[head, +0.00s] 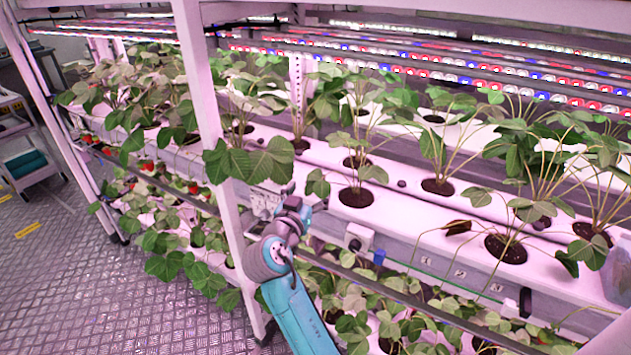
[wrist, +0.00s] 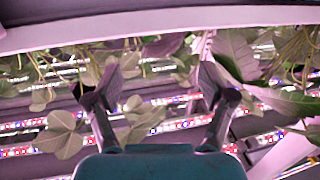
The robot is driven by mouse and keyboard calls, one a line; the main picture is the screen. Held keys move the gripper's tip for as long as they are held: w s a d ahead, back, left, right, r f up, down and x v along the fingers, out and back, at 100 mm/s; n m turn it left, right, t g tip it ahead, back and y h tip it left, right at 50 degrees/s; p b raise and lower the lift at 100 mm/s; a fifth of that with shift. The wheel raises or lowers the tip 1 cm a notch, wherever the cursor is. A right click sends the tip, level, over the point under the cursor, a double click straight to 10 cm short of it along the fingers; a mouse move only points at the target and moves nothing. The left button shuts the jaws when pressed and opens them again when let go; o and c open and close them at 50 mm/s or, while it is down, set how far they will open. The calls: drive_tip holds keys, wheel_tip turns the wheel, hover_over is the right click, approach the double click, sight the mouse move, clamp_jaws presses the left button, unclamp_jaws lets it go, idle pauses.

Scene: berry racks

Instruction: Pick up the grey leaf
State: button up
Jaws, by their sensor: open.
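My gripper (wrist: 158,86) is open in the wrist view, its two dark fingers wide apart with background leaves and lights showing between them. No leaf is clearly held. A dull grey-green leaf cluster (wrist: 60,136) hangs left of the fingers, and a broad leaf (wrist: 232,55) is close to the right fingertip. In the head view my wrist (head: 290,215) is at the rack front, just below large green leaves (head: 250,162); the fingers are not clear there. Greyish leaves (head: 115,78) grow on the upper left plants. I cannot tell which single leaf is the grey one.
A white rack post (head: 205,110) stands close left of my arm. White planting channels (head: 400,205) with several plants run to the right. A brownish leaf (head: 458,227) droops at the right. Light strips (head: 500,80) hang above. The aisle floor (head: 70,270) at left is clear.

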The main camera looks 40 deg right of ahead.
sight(314, 181)
drive_tip(key=shift+w+x, duration=0.25)
drive_tip(key=shift+x, duration=3.2)
drive_tip(key=shift+a, duration=0.15)
drive_tip(key=c, duration=0.8)
